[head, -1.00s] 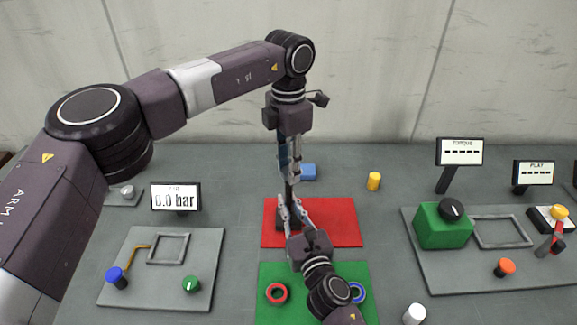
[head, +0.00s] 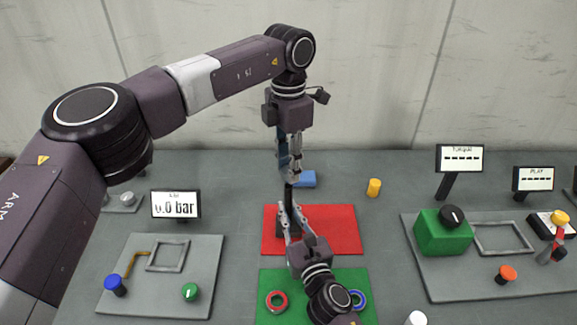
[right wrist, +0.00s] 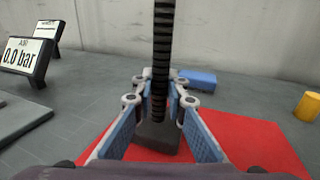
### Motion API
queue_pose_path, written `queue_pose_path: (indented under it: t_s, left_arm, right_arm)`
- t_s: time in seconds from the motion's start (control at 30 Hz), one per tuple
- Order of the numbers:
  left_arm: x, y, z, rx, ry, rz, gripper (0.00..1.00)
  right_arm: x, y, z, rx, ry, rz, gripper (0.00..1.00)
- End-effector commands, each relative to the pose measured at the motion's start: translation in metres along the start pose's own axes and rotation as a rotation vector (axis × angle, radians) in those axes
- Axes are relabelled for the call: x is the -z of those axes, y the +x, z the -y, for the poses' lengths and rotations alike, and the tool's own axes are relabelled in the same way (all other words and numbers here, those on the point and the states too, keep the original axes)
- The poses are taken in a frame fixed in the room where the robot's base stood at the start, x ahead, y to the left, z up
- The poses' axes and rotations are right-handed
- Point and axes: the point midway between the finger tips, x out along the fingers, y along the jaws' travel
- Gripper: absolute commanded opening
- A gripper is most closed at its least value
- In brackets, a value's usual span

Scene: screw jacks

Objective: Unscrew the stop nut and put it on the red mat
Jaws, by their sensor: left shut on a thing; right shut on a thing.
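A screw jack stands upright on the red mat (head: 340,230). Its dark threaded spindle (right wrist: 163,45) rises from a dark block (right wrist: 158,138). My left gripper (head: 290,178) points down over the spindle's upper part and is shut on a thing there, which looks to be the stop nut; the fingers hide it. My right gripper (head: 290,208) reaches in from the front and is shut on the jack low down; its fingers (right wrist: 160,103) also show in the right wrist view, either side of the spindle just above the block. The right part of the mat is bare.
A blue block (head: 304,180) and a yellow cylinder (head: 374,187) stand behind the mat. In front is a green mat (head: 267,278) with a red ring (head: 276,301) and a blue ring (head: 358,299). Grey panels with knobs and displays flank both sides.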

Motion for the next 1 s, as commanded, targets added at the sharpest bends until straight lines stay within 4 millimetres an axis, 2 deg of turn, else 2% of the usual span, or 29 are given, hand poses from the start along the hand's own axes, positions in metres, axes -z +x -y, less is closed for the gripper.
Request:
queue_pose_path:
  t_s: [0.27, 0.5, 0.53, 0.7, 1.0]
  left_arm:
    - [-0.001, -0.034, 0.0, -0.003, 0.001, 0.002, 0.0]
    - [0.0, -0.036, 0.0, -0.001, 0.001, 0.001, 0.0]
    - [0.0, -0.036, 0.0, -0.001, 0.001, 0.001, 0.0]
    - [0.0, -0.036, 0.0, -0.001, 0.001, 0.001, 0.0]
    - [0.0, -0.036, 0.0, 0.0, 0.0, 0.001, 0.0]
  right_arm:
    - [0.0, 0.0, 0.0, 0.0, 0.0, 0.0, 0.0]
    - [0.0, 0.0, 0.0, 0.0, 0.0, 0.0, 0.0]
    - [0.0, 0.0, 0.0, 0.0, 0.0, 0.0, 0.16]
    - [0.0, 0.0, 0.0, 0.0, 0.0, 0.0, 0.33]
    - [0.0, -0.002, 0.0, 0.0, 0.0, 0.0, 0.33]
